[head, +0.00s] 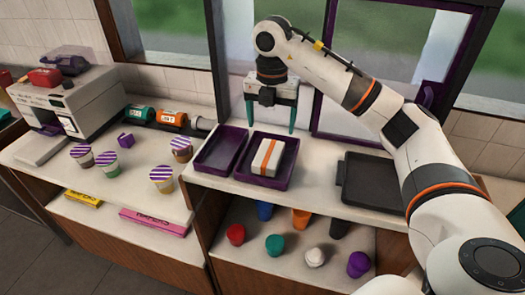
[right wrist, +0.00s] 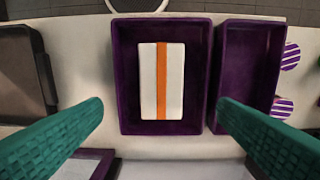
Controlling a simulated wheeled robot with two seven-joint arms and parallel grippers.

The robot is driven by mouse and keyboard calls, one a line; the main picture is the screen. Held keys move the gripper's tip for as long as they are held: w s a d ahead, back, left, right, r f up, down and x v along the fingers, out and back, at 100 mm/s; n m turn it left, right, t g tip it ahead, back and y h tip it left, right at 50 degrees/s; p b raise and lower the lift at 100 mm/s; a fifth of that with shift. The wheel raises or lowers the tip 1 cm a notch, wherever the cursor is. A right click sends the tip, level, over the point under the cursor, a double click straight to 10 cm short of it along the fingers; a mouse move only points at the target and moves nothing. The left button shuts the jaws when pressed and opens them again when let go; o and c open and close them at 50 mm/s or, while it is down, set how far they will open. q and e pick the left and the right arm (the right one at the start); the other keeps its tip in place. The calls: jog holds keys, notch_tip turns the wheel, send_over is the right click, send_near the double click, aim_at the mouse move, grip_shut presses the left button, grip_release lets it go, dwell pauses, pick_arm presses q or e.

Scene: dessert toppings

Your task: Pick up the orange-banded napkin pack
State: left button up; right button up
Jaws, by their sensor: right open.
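The orange-banded napkin pack (head: 267,157) is a white block with an orange stripe. It lies in the right-hand purple tray (head: 284,178) on the counter. In the right wrist view the pack (right wrist: 161,80) lies near the middle of its tray (right wrist: 128,122). My right gripper (head: 271,128) is open and empty, with its green fingers pointing down above and behind the trays. In the right wrist view its fingertips (right wrist: 160,106) are spread wider than the pack, one on each side. My left gripper is not in view.
An empty purple tray (head: 219,150) sits left of the pack's tray. A dark tray (head: 374,184) stands to the right. Striped-lid cups (head: 162,179) and a white machine (head: 66,100) are at the left. Several coloured cups (head: 274,245) stand on the shelf below. A window is behind.

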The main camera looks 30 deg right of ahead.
aim_at(269, 153)
jog(key=f, duration=0.1)
jog(key=s+f, duration=0.1)
jog(key=f, duration=0.1)
jog(key=shift+s+f, duration=0.2)
jog(key=shift+f, duration=0.05)
jog(key=f+p, duration=0.1)
jog(key=w+f+p, duration=0.1)
jog(key=f, duration=0.1)
jog(key=shift+a+f, duration=0.1)
jog(key=shift+a, duration=0.1)
notch_tip(269, 153, down, 2)
jog(key=shift+f+p, duration=0.2)
jog(key=shift+p, duration=0.2)
jog(key=shift+f, duration=0.25)
jog(key=shift+w+f, duration=0.1)
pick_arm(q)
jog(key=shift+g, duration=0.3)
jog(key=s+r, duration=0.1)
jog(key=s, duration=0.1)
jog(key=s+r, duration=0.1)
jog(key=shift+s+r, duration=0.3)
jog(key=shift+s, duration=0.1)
pick_arm(e)
jog(key=c, duration=1.1)
